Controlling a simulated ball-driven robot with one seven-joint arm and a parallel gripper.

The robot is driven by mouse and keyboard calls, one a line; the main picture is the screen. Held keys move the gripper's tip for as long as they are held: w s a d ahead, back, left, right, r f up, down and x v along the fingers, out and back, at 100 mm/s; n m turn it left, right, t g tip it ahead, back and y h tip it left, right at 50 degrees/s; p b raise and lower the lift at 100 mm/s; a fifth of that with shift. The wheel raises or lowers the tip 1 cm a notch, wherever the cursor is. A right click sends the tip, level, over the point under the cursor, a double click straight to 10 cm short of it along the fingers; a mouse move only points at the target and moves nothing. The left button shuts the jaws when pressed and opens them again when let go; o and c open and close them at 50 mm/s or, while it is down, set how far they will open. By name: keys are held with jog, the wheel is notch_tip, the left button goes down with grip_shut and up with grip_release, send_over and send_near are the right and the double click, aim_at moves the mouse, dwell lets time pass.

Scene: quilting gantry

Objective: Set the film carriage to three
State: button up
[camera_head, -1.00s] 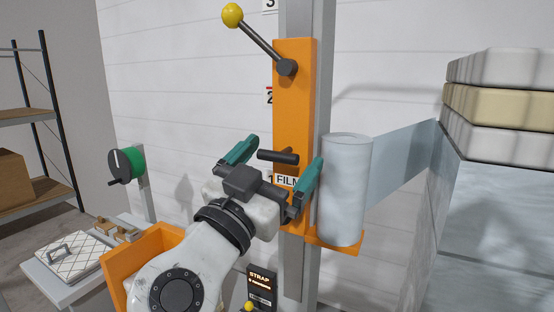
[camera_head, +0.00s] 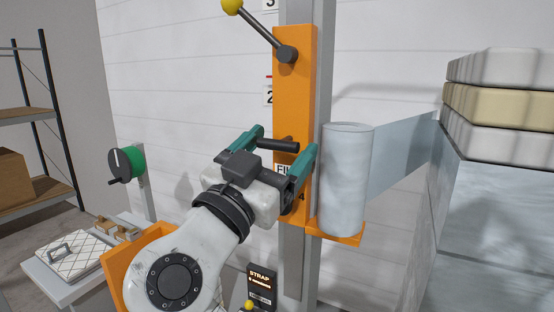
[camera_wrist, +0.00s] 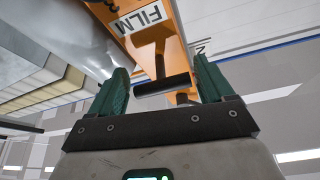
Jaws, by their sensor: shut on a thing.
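The orange film carriage (camera_head: 294,110) sits on a grey upright post (camera_head: 293,260). Its black bar handle (camera_head: 278,145) sticks out near the FILM label. My gripper (camera_head: 284,140) is shut on this handle, with a green finger at each end. The wrist view shows the bar (camera_wrist: 163,86) between the fingers and the FILM label (camera_wrist: 140,18) above it. A lever with a yellow knob (camera_head: 232,5) rises up-left from the carriage top. On the wall scale, the 2 (camera_head: 269,97) is beside the carriage's middle and the 3 (camera_head: 269,3) is above its top. The mark 1 is hidden.
A film roll (camera_head: 346,180) stands on the carriage's lower shelf, its film stretched to a wrapped stack (camera_head: 500,200) at right. A green-and-black crank (camera_head: 126,164) and a bench (camera_head: 65,285) are at left. A STRAP panel (camera_head: 261,285) is low in front.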

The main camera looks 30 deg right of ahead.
notch_tip(320, 180, up, 12)
jog(key=shift+r+p, duration=0.15)
jog(key=shift+p, duration=0.65)
jog(key=shift+r, duration=0.1)
jog(key=o, duration=1.3)
jog(key=shift+o, duration=0.5)
jog(key=shift+a+f, duration=0.1)
jog(key=shift+f, duration=0.15)
jog(key=b, duration=0.4)
send_near(288, 50)
jog(key=v, duration=0.3)
jog(key=shift+s+a+f, duration=0.1)
jog(key=shift+s+a, duration=0.15)
jog(key=shift+a, duration=0.05)
jog(key=shift+a, duration=0.1)
